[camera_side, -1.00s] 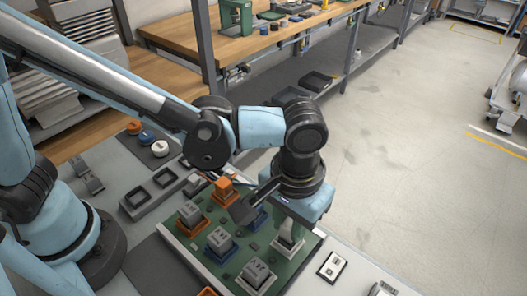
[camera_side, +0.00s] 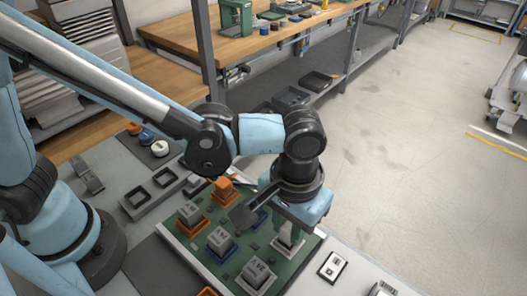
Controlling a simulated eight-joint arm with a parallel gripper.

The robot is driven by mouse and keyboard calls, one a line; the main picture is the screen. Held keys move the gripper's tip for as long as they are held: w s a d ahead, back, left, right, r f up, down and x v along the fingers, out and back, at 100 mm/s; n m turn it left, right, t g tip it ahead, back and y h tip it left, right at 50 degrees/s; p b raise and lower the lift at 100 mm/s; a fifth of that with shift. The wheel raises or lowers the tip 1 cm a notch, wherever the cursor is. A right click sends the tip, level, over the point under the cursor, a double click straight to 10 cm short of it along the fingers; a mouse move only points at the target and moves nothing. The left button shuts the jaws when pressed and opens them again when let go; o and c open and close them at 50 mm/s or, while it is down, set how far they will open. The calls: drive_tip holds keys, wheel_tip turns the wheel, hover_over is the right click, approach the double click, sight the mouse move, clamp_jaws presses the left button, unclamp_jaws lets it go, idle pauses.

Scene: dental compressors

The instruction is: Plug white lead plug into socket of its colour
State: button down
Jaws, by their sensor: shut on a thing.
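The green board (camera_side: 199,253) lies at the lower middle of the view. Grey blocks stand on it in coloured bases: one in an orange base (camera_side: 189,215), one in a blue base (camera_side: 220,241) and one in a white base (camera_side: 258,274). My gripper (camera_side: 289,232) points down over the board's right part. It is shut on a pale piece, apparently the white lead plug (camera_side: 286,238), which is mostly hidden under the gripper body. A pale base shows right below it, and I cannot tell whether the plug is seated there.
An orange block (camera_side: 223,186) stands at the board's back, with a blue base (camera_side: 256,216) partly hidden by a dark arm piece. A white switch plate (camera_side: 332,266) is right of the board.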

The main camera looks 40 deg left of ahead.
drive_tip(key=shift+f, duration=0.45)
idle(0.4)
drive_tip(key=c, duration=0.5)
unclamp_jaws()
drive_tip(key=shift+r, duration=3.55)
drive_tip(key=w+a+r+t, duration=0.1)
drive_tip(key=a+t, duration=0.2)
drive_tip(key=a, duration=1)
drive_tip(key=w+a+r+t, duration=0.1)
drive_tip(key=a+t, duration=0.3)
drive_tip(key=a, duration=1)
drive_tip(key=shift+w+r, duration=0.2)
drive_tip(key=shift+w, duration=0.05)
